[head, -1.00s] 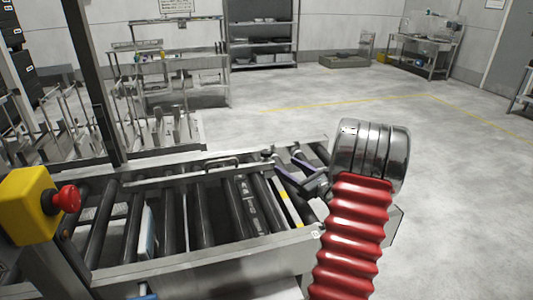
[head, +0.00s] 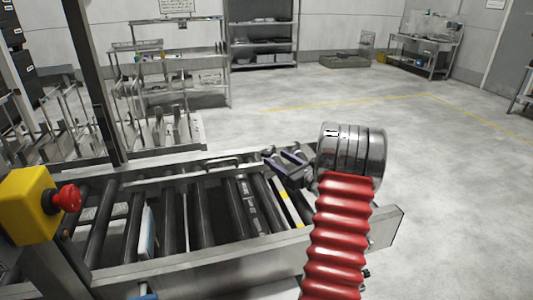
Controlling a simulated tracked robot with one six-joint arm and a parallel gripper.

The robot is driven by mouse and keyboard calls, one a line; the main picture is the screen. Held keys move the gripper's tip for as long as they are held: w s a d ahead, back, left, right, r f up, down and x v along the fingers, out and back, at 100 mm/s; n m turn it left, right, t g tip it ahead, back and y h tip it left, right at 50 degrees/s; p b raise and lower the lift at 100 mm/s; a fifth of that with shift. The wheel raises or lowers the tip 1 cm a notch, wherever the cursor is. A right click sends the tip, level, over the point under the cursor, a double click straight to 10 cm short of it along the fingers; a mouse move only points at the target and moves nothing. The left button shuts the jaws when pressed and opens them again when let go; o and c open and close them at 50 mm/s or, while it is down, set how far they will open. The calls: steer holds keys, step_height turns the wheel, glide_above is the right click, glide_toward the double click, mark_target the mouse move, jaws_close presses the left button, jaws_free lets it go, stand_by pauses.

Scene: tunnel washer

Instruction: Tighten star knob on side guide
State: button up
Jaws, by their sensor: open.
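My gripper (head: 283,157), with dark, purple-tinted fingers, is at the far right end of the conveyor, left of my silver wrist. Its jaws are open, with the fingertips at the right end of the side guide. The side guide (head: 180,174) is a metal rail along the far side of the rollers. The star knob is not clearly visible; the gripper covers the place at the guide's right end. I cannot tell whether the fingers touch the knob or stand around it.
The roller conveyor (head: 160,272) has black rollers and a pale upright plate (head: 147,232) among them. A yellow box with a red emergency button (head: 67,198) stands at left. A dark post (head: 95,80) rises behind it. Open floor lies to the right.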

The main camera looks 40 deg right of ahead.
mark_target(268, 155)
steer(key=w, duration=0.7)
steer(key=shift+w+d, duration=0.15)
steer(key=shift+d, duration=0.25)
steer(key=shift+c, duration=0.3)
steer(key=c, duration=1)
steer(key=shift+m+h, duration=0.6)
steer(key=shift+h, duration=0.4)
steer(key=shift+r+m+g+h, duration=0.1)
steer(key=shift+m+g+h, duration=0.4)
steer(key=shift+h, duration=0.4)
steer(key=shift+m+g+h, duration=0.6)
steer(key=shift+m+h, duration=0.6)
steer(key=shift+h, duration=0.4)
